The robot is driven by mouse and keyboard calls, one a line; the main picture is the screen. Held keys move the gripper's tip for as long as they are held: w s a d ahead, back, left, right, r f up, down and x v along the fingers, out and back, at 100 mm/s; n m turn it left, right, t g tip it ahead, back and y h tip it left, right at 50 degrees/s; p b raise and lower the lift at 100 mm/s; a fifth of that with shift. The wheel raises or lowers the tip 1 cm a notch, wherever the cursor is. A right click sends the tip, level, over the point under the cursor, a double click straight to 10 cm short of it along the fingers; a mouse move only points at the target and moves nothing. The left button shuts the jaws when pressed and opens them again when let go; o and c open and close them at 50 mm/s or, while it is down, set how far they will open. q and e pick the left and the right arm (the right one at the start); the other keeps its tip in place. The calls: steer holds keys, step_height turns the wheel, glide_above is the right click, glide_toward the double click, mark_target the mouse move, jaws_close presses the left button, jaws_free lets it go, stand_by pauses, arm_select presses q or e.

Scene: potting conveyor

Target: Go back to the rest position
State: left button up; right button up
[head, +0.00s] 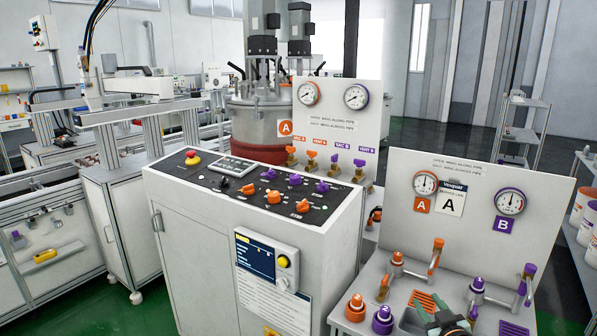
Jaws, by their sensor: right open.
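My right gripper (446,309) shows at the bottom edge, right of centre. Its two greenish fingers are spread apart and I see nothing between them. It is over the front of the white panel bench (376,283), close to an orange slotted grate (424,300) and a purple slotted grate (513,328). Most of the right arm is cut off by the frame. My left gripper does not show.
Orange and purple knobs (383,319) and upright pipe handles (436,257) stand around the right gripper. A gauge board (470,205) rises behind it. A control console (250,235) stands to the left. Green floor (120,318) shows at the lower left.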

steer(key=s+a+f+g+y, duration=0.1)
steer(key=s+a+f, duration=0.3)
steer(key=s+f, duration=0.3)
steer(key=s+a+f+g+y, duration=0.1)
steer(key=s+a+f+g, duration=0.15)
steer(key=s+f, duration=0.5)
steer(key=s+a+f+g, duration=0.1)
steer(key=s+a+f, duration=0.2)
steer(key=s, duration=0.7)
steer(key=s+a+f+m+g+y, duration=0.1)
steer(key=s+a+f, duration=0.2)
steer(key=s, duration=0.7)
steer(key=shift+s+a+f+g, duration=0.2)
steer(key=shift+a+g, duration=0.15)
steer(key=shift+a, duration=0.3)
steer(key=shift+o, duration=0.5)
